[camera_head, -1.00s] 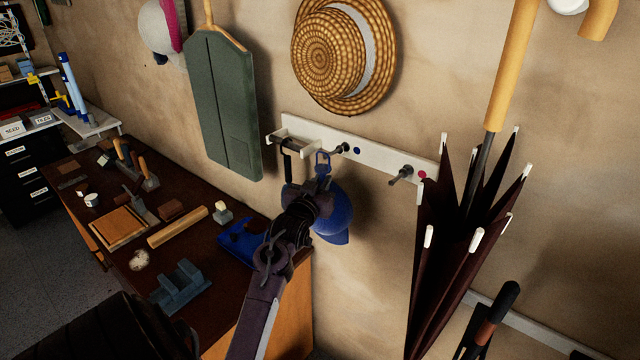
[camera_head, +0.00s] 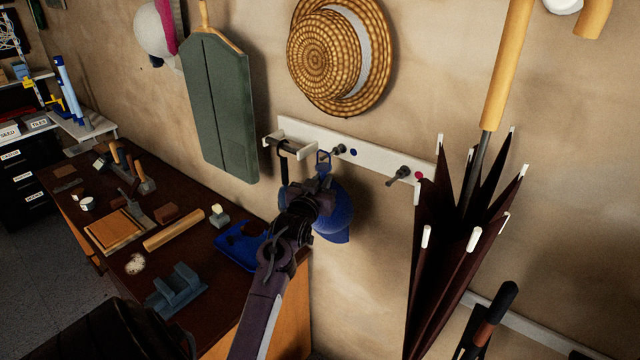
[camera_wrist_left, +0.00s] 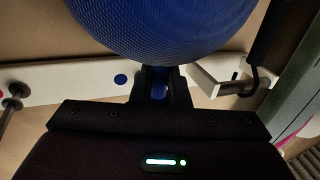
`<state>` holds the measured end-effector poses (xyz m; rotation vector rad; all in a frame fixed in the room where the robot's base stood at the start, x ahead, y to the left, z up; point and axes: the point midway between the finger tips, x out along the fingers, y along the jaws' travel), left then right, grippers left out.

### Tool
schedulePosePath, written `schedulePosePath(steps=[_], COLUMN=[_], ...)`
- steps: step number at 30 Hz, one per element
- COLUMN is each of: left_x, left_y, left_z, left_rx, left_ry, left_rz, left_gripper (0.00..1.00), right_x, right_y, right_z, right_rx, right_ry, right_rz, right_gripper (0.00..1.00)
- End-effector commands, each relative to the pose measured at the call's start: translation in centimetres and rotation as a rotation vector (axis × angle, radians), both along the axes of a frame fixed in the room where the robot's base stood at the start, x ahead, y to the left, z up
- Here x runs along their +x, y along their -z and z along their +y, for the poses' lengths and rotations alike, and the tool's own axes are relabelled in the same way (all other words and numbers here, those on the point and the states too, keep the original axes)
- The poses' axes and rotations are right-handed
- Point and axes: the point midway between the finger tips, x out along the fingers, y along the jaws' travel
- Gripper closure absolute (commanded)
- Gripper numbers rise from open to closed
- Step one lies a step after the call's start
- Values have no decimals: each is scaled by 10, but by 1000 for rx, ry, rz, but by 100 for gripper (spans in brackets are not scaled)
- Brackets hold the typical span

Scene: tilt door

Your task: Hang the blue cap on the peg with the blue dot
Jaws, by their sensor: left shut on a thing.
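The blue cap (camera_head: 335,222) hangs beside my left gripper (camera_head: 322,182), which is shut on it near its blue loop (camera_head: 324,158). The loop sticks up above the fingers, close beside the dark peg (camera_head: 340,149) next to the blue dot (camera_head: 354,153). I cannot tell whether the peg is inside the loop. In the left wrist view the cap (camera_wrist_left: 160,25) fills the top, blue shows between the fingers (camera_wrist_left: 159,88), and the blue dot (camera_wrist_left: 120,79) is on the white rail (camera_wrist_left: 60,82). That peg is hidden there. My right gripper is not in view.
A second peg (camera_head: 400,176) has a red dot (camera_head: 419,176). A bracket (camera_head: 288,146) with a dark hanging strip is left of the loop. A straw hat (camera_head: 335,60) hangs above, a dark umbrella (camera_head: 462,235) stands right, and a cluttered bench (camera_head: 130,215) is left.

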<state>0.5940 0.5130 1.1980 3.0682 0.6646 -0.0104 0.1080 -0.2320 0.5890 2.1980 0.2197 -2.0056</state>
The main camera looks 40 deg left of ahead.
Motion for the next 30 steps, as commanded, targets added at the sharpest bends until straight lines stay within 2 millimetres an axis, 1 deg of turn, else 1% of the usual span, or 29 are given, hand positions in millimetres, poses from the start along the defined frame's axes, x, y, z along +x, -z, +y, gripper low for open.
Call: schedulePosePath(steps=[30], left_x=[25], left_y=[1], left_z=[3], left_rx=[1], left_ry=[0], left_rz=[0], left_gripper=[100], right_x=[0], right_y=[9], right_z=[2], right_rx=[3], right_ry=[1], right_rz=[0], right_gripper=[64])
